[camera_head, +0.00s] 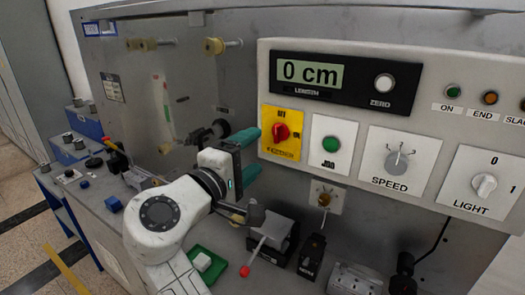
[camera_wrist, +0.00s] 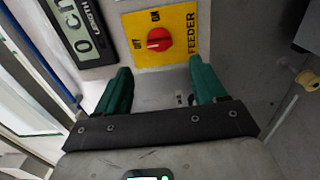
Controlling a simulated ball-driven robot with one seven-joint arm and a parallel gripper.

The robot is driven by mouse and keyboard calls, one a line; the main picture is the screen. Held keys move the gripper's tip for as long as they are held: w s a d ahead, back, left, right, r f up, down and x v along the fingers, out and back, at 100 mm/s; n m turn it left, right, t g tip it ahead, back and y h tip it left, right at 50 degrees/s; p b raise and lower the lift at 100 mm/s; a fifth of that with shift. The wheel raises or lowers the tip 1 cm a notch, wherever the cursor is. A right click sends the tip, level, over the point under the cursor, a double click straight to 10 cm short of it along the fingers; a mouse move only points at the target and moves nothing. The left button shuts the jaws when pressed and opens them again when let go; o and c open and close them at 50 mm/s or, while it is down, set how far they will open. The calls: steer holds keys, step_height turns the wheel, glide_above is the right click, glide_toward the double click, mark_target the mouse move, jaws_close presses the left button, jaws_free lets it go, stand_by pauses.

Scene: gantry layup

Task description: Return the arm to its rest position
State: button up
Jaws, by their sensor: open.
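My gripper (camera_head: 250,153) is held up close to the control panel (camera_head: 365,228), just below and left of the yellow feeder plate (camera_head: 268,147). Its two green fingers are spread with nothing between them. In the wrist view my gripper (camera_wrist: 158,92) also shows open and empty, with the red feeder knob (camera_wrist: 159,39) beyond the fingertips. The feeder plate carries OFF and ON marks. My white arm is bent at the lower middle of the head view. Whether a fingertip touches the panel cannot be told.
A lever with a red ball (camera_head: 245,271) stands below my gripper, beside a green tray (camera_head: 214,262). A black device (camera_head: 312,257) stands right of the lever. Open floor shows at far left.

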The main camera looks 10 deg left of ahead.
steer(key=shift+v, duration=0.9)
